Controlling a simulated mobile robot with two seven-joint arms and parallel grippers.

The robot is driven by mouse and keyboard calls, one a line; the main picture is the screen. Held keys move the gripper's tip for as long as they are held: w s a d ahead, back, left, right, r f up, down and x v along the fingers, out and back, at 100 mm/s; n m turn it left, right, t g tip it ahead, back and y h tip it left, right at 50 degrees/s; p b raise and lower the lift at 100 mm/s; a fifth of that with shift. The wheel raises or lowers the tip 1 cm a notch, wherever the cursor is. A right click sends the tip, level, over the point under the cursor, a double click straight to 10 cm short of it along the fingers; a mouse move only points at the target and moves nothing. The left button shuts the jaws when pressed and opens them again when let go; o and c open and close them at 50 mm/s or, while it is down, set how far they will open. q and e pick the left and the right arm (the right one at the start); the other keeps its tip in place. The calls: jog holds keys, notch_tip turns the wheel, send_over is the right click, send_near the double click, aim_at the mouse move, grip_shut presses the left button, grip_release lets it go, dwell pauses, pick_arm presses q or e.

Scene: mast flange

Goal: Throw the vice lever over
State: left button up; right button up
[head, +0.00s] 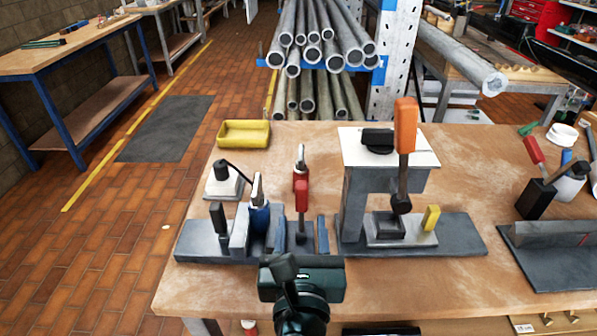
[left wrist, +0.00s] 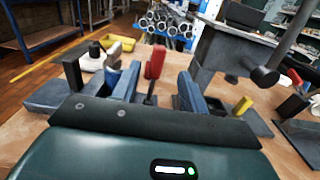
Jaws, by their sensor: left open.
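The lever with a red handle (head: 302,193), which I take for the vice lever, stands roughly upright on a dark stem at the grey fixture plate (head: 195,247). Its red handle also shows in the left wrist view (left wrist: 155,62). My left gripper (head: 302,228) comes from the table's front edge, open, one finger on each side of the lever's stem in the picture. Gaps show on both sides in the left wrist view (left wrist: 158,92), and nothing is held. How deep the stem lies between the fingers I cannot tell. My right gripper is not in view.
Left of the lever stand a blue part with a pale handle (head: 257,191) and a black knob (head: 217,214). A press-like stand with an orange handle (head: 405,125) rises right. A yellow tray (head: 243,133) lies behind. The front tabletop is clear.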

aim_at(302, 182)
pick_arm(q)
jog(key=w, duration=1.2)
jog(key=shift+w+p, duration=0.1)
jog(key=shift+p, duration=0.25)
jog(key=shift+c, duration=0.3)
grip_shut()
